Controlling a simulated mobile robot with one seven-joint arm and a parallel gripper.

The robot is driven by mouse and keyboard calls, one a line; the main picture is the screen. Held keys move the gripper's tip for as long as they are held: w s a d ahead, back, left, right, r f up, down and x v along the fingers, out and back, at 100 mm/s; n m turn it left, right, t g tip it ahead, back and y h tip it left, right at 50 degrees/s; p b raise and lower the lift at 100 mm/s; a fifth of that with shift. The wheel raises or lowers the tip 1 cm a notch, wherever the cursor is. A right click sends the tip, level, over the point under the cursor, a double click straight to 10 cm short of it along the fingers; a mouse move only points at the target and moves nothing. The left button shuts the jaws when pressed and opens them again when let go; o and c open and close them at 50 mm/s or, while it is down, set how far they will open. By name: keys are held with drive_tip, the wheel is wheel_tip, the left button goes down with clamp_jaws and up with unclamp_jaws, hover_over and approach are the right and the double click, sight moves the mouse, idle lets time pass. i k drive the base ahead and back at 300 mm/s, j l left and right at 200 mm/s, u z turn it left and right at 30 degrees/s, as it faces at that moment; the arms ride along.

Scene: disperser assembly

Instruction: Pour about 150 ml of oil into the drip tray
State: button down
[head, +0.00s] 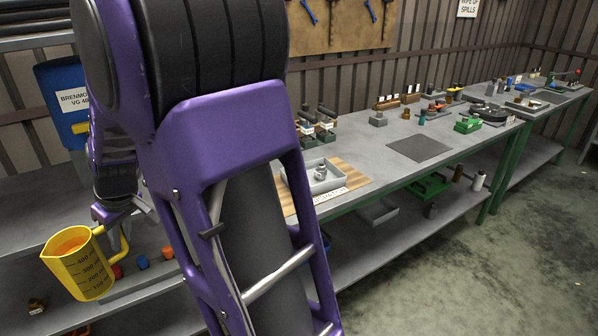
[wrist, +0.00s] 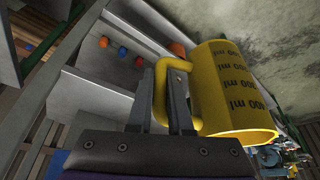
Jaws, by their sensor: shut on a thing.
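A yellow measuring jug (head: 78,268) with dark ml marks is at the lower left of the head view. Orange-brown oil (head: 72,244) shows inside its mouth. The jug leans slightly. My gripper (head: 112,212) is shut on the jug's handle; the wrist view shows my two fingers (wrist: 162,95) at the handle (wrist: 161,88) and the jug body (wrist: 225,95) to their right. A shallow light-grey tray (head: 335,184), apparently the drip tray, sits on the bench behind my arm, with a small metal part in it. The tray is well to the right of the jug.
A blue container (head: 62,92) with a white label stands at the left. Small red, blue and orange caps (head: 142,262) lie on a ledge beside the jug. The bench (head: 375,150) carries a dark mat (head: 420,148) and several fittings. My arm hides the middle.

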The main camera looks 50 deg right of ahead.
sight(335, 178)
drive_tip(key=l+u, duration=0.1)
drive_tip(key=l, duration=0.3)
drive_tip(key=k+l+u, duration=0.1)
drive_tip(key=l, duration=0.35)
drive_tip(key=l+u, duration=0.2)
drive_tip(key=l, duration=0.95)
